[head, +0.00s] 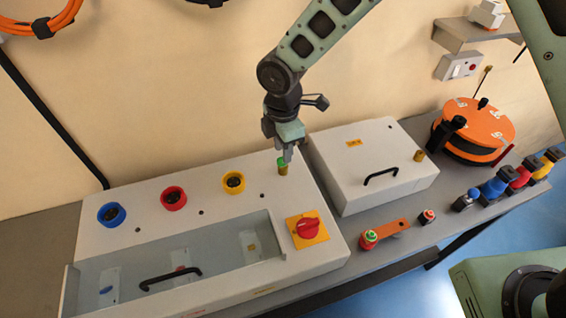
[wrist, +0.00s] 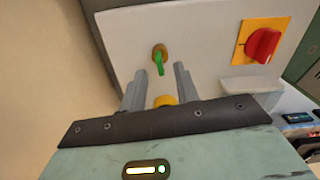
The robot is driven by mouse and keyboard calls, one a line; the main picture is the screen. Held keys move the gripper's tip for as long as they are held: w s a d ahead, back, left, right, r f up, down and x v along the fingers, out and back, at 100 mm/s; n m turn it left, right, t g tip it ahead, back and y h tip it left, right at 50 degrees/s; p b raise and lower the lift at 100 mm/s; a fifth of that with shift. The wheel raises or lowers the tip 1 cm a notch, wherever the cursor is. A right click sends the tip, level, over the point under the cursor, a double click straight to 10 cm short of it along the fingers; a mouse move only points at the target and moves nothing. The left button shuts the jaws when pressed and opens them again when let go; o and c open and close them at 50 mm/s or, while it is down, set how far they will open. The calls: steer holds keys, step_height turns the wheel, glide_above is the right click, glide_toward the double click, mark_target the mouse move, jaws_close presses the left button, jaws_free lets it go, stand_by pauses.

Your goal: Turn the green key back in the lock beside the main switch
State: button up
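The green key (wrist: 159,64) sits in a brass lock (wrist: 158,50) on the sloped white panel; in the head view the green key (head: 282,163) shows just left of my fingers, with the brass lock (head: 283,171) below it. The main switch (head: 308,229) is a red knob on a yellow plate, nearer the front; it also shows at the upper right of the wrist view (wrist: 263,44). My gripper (wrist: 157,78) is open, its fingers apart. In the wrist view the key appears beyond the fingertips, between their lines; I see no contact.
Blue, red and yellow sockets (head: 234,182) line the panel left of the lock. A white box (head: 372,160) with a black handle stands close on the right. An orange-topped reel (head: 474,128) and several coloured connectors lie farther right. A yellow piece (wrist: 165,101) shows near my gripper's base.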

step_height(320, 180, up, 14)
steer(key=b, duration=0.3)
steer(key=shift+r, duration=0.15)
steer(key=s+d+f+m+b, duration=0.1)
steer(key=s+d+m, duration=0.3)
steer(key=s, duration=0.4)
steer(key=s+d+f+m+b, duration=0.2)
steer(key=s+d+m, duration=0.2)
steer(key=s+m, duration=0.2)
steer(key=s+d+f+m+b, duration=0.1)
steer(key=s+d+m, duration=0.3)
steer(key=s, duration=0.6)
steer(key=shift+s+f+m+y, duration=0.15)
steer(key=shift+f+m+y, duration=0.15)
steer(key=shift+f+m, duration=0.2)
